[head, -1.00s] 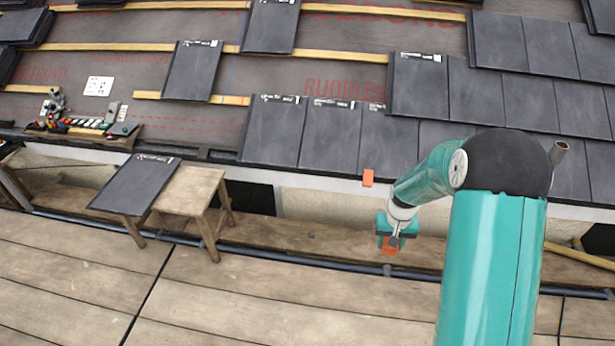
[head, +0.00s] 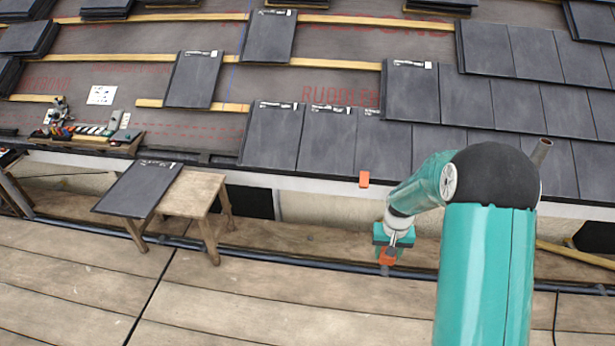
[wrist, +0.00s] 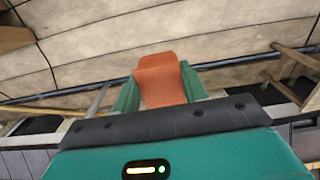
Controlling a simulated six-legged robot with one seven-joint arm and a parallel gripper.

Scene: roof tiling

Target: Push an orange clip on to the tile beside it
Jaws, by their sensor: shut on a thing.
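My gripper (head: 388,250) is shut on an orange clip (wrist: 160,80), which sits between its teal fingers in the wrist view. The held clip also shows at the fingertips in the head view (head: 386,257). My gripper is below and in front of the eaves, over the wooden walkway, apart from the roof tiles. Another orange clip (head: 364,179) is at the eaves, at the lower edge of a dark grey tile (head: 383,147). From here I cannot tell how firmly that clip sits on the tile. Part of the bottom tile row is hidden behind my arm.
A loose tile (head: 138,189) lies partly on a small wooden table (head: 195,190) at the left. A tool tray (head: 85,137) stands at the roof edge beyond it. A dark pipe (head: 300,262) runs along the walkway. The plank deck (head: 250,310) in front is clear.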

